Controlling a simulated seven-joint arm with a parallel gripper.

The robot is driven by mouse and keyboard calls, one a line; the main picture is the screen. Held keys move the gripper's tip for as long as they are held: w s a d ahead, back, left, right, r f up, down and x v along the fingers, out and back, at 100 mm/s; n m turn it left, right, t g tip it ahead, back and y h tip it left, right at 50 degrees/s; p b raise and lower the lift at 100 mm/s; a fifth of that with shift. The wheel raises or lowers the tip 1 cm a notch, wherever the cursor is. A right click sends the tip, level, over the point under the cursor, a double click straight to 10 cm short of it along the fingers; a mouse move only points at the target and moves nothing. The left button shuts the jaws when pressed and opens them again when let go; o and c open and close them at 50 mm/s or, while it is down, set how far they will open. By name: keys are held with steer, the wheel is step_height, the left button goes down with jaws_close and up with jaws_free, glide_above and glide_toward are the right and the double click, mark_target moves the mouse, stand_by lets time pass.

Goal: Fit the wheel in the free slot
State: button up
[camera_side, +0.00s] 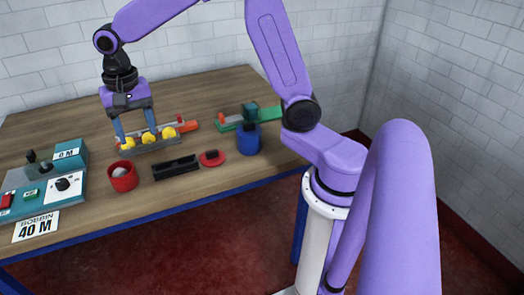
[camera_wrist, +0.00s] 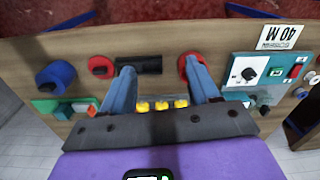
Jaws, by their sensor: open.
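Three yellow wheel-like pieces (camera_side: 169,132) stand in a row on a grey rack (camera_side: 160,146) on the table; they also show in the wrist view (camera_wrist: 161,105). I cannot tell which piece is the task's wheel. A black slotted holder (camera_side: 176,168) lies in front of the rack; its inside is too dark to tell whether a slot is free. It shows in the wrist view too (camera_wrist: 140,65). My gripper (camera_side: 138,136) is open, pointing down at the left part of the rack. Its fingers are wide apart, with nothing seen held between them.
A red cup (camera_side: 122,180) with a pale item, a red disc (camera_side: 211,159) with a black knob and a blue cylinder (camera_side: 248,141) stand nearby. A green fixture (camera_side: 230,124) is behind. A teal control box (camera_side: 40,188) and a "40 M" sign (camera_side: 36,227) are at left.

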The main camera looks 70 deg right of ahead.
steer(key=s+d+f+n, duration=0.1)
steer(key=s+d+n, duration=0.1)
steer(key=s+n, duration=0.8)
steer(key=s+d+f+n, duration=0.1)
steer(key=s+d+n, duration=0.1)
steer(key=s+n, duration=0.8)
steer(key=s, duration=0.8)
steer(key=shift+s+d, duration=0.2)
steer(key=shift+s, duration=0.05)
